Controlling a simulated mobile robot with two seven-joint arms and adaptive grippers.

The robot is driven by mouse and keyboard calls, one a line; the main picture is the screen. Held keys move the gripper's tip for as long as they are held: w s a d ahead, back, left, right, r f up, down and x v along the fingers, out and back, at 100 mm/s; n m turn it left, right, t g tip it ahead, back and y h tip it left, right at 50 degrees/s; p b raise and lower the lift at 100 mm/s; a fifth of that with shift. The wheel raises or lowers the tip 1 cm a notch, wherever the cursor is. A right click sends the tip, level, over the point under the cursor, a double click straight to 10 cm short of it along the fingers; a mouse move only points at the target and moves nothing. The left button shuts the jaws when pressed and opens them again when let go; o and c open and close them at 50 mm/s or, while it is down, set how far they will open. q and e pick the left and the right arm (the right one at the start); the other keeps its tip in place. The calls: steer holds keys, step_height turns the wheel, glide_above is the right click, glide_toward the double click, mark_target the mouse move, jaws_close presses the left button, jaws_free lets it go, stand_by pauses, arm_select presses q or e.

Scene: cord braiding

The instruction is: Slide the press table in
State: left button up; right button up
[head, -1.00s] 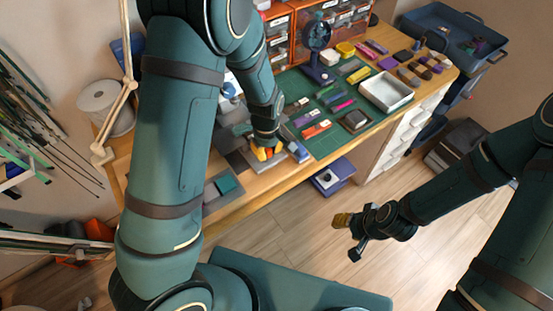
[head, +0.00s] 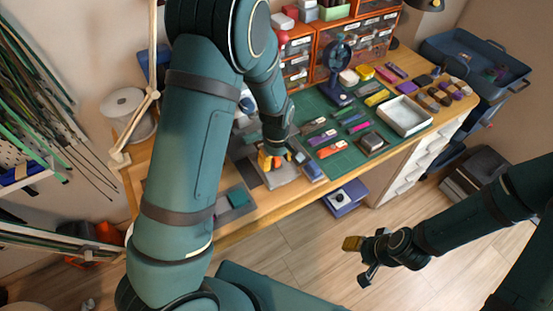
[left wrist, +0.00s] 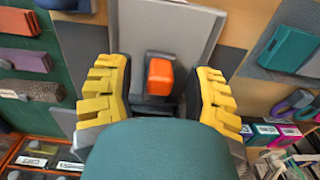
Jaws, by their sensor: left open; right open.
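A flat grey metal plate, which looks like the press table (head: 284,178), lies at the front edge of the workbench; it also shows in the left wrist view (left wrist: 190,22). An orange block (left wrist: 160,77) on a dark mount stands at this plate. My left gripper (head: 270,161) is low over the plate. In the left wrist view its yellow fingers (left wrist: 160,90) are open, one on each side of the orange block, with gaps showing. The rest of the press is partly hidden by my left arm. My right gripper (head: 361,258) is open and empty, out over the floor.
A green cutting mat (head: 335,150) with cords and tools lies right of the plate. A white tray (head: 405,117) stands further right. A grey plate with a teal block (head: 238,198) lies to the left. Orange drawers (head: 297,60) stand behind.

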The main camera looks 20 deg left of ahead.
arm_select(q)
step_height(320, 180, up, 12)
stand_by(0.6)
arm_select(e)
steer(key=shift+r, duration=0.1)
